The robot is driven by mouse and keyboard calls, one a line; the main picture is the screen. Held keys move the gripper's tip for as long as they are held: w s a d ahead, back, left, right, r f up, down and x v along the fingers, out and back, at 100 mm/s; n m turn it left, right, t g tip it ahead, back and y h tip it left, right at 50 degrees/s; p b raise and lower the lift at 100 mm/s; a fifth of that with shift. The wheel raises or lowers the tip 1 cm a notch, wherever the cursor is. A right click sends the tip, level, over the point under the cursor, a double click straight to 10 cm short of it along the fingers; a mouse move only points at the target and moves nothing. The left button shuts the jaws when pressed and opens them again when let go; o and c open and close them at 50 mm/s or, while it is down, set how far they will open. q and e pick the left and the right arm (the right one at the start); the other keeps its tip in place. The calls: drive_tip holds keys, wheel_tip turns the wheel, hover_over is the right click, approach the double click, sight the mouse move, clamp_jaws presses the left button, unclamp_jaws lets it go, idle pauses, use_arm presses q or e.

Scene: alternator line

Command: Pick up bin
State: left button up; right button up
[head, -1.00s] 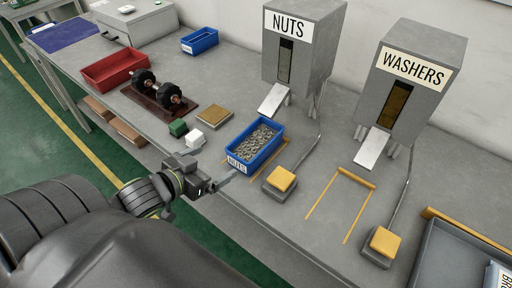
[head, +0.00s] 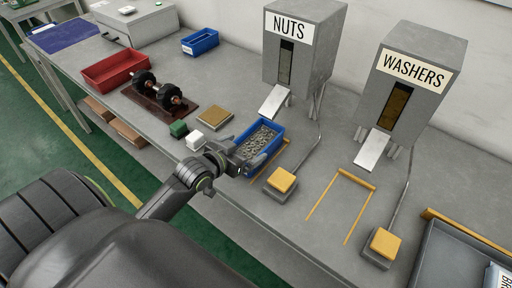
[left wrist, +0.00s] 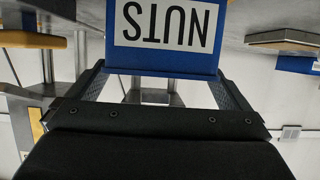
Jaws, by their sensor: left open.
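The blue bin (head: 279,134) holds many nuts and stands on the table below the NUTS dispenser (head: 303,50), inside a yellow corner marking. My left gripper (head: 243,158) is at the bin's near end, open, and covers its front label in the head view. In the left wrist view, which appears upside down, the bin's NUTS-labelled end (left wrist: 168,25) sits ahead of and between the two spread fingers (left wrist: 160,88). I cannot tell whether a finger touches the bin. My right gripper is not in view.
A white block (head: 195,140) and a green block (head: 178,129) lie left of the gripper. A yellow-topped pad (head: 282,180) stands right of the bin. The WASHERS dispenser (head: 415,70) is farther right, with an empty yellow-marked spot (head: 340,205) before it.

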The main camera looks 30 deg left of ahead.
sight(250, 159)
use_arm(q)
drive_tip(key=x, duration=0.3)
drive_tip(key=shift+w, duration=0.1)
drive_tip(key=c, duration=1.3)
drive_tip(key=shift+r, duration=0.1)
drive_tip(key=shift+c, duration=0.4)
